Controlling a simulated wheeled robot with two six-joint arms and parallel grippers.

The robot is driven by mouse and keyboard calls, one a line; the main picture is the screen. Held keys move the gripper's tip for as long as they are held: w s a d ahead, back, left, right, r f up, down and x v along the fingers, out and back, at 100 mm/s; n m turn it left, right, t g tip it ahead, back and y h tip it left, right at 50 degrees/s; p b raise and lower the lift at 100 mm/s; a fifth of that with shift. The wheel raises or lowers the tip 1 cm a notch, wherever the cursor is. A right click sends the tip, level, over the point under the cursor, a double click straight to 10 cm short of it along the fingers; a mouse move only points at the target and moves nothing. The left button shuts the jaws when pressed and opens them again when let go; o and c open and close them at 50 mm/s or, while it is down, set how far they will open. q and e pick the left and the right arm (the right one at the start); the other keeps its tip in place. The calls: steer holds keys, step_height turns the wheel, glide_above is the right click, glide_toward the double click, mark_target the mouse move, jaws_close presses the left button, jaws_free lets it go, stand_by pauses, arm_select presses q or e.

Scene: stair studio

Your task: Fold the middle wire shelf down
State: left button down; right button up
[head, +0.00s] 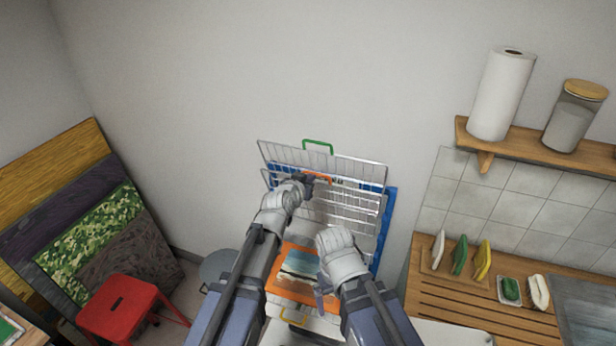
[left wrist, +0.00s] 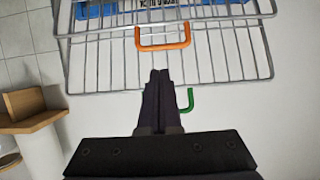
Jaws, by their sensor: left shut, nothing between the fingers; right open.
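The wire rack with its blue frame (head: 388,225) stands against the back wall. A wire shelf with a green handle (head: 318,146) is at the top. The middle wire shelf's orange handle (head: 318,175) shows just below it, and both shelves look raised near the wall. My left gripper (head: 307,184) is shut and empty close to the orange handle. In the left wrist view its fingertips (left wrist: 160,74) lie just below the orange handle (left wrist: 163,38), seemingly apart from it, with the green handle (left wrist: 187,101) beside them. My right gripper (head: 325,292) is open, lower down; my forearms hide part of the rack.
A red stool (head: 125,306) stands at left. A wooden counter (head: 440,310) and wall shelf (head: 540,140) are at right. The wall above is clear.

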arm_select(q)
steer(key=b+x, duration=0.3)
steer(key=x, duration=0.6)
arm_select(e)
step_height(320, 180, down, 3)
steer(key=shift+f, duration=0.1)
arm_select(q)
steer(key=shift+s+d+f, duration=0.1)
arm_select(e)
steer(key=shift+f, duration=0.1)
